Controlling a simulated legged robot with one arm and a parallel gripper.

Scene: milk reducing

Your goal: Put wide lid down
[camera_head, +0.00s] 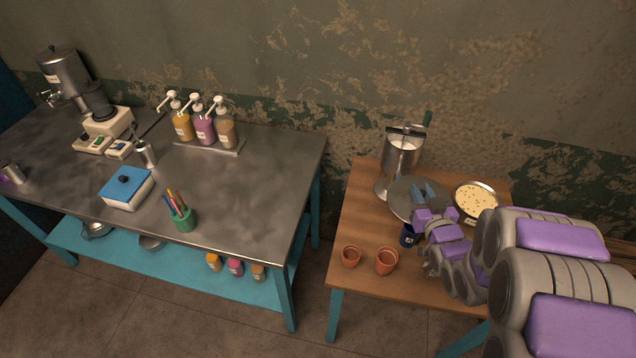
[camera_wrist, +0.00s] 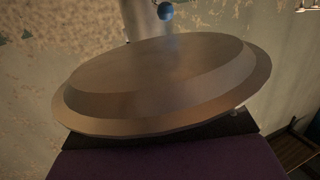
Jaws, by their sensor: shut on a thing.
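The wide lid (camera_head: 403,203) is a broad grey metal disc above the wooden table, in front of a tall metal container. It fills much of the wrist view (camera_wrist: 165,85), where it appears tilted. My gripper (camera_head: 424,193) is shut on the lid, with its bluish fingers at the lid's right part in the head view. The grip point is hidden in the wrist view. I cannot tell whether the lid's edge touches the table or the container.
The tall metal container (camera_head: 401,157) stands at the table's back. A round pan with speckled cream contents (camera_head: 476,199) is to the right. A dark blue cup (camera_head: 408,237) and two terracotta cups (camera_head: 351,256) (camera_head: 386,261) are at the front. The table's left strip (camera_head: 350,215) is bare.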

